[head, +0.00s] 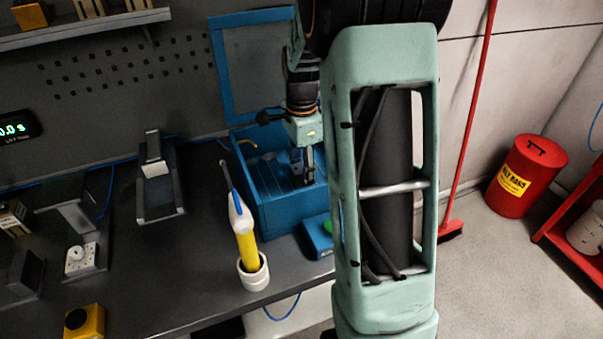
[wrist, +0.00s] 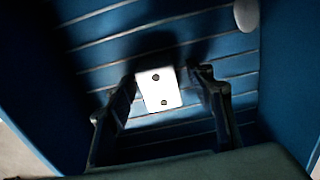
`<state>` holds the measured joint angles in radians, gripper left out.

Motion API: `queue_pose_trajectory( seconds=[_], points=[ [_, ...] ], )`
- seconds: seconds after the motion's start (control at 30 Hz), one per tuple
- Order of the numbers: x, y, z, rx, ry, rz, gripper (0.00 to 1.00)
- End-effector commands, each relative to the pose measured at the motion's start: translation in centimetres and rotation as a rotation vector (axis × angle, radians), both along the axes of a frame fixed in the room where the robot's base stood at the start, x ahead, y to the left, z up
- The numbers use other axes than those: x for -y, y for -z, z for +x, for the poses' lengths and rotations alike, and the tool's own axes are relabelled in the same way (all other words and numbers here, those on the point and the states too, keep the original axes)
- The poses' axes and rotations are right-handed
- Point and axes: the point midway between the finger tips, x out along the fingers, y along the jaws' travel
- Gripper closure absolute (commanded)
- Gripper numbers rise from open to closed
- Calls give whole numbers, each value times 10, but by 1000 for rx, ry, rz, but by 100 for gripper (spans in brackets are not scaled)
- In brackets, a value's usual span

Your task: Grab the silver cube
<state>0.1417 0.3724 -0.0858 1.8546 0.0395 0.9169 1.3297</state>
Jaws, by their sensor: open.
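A bright, silver-white block (wrist: 160,97) with two dark round marks lies on the slatted floor of the blue box (wrist: 60,85) in the wrist view. It looks like the silver cube. My gripper (wrist: 165,80) is open, with one finger on each side of the block; I cannot tell whether either touches it. In the head view my gripper (head: 308,168) points down into the open blue box (head: 275,212), and the block cannot be made out there.
The box's raised lid (head: 218,70) stands behind my wrist. A white cup (head: 253,272) holding a yellow-handled tool (head: 245,235) stands close to the box's left front. A small blue case (head: 318,238) sits at its front right. Grey stands (head: 160,190) are farther left.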

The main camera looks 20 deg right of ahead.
Motion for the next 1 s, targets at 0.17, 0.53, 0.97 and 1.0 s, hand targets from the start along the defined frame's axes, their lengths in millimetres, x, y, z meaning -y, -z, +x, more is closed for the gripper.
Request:
queue_pose_trajectory(
  seconds=[0.17,0.53,0.97,1.0],
  points=[
    [0,0,0,1,0,0,51],
    [0,0,0,1,0,0,88],
    [0,-2,1,2,0,0,100],
    [0,-4,1,2,0,0,100]
  ],
)
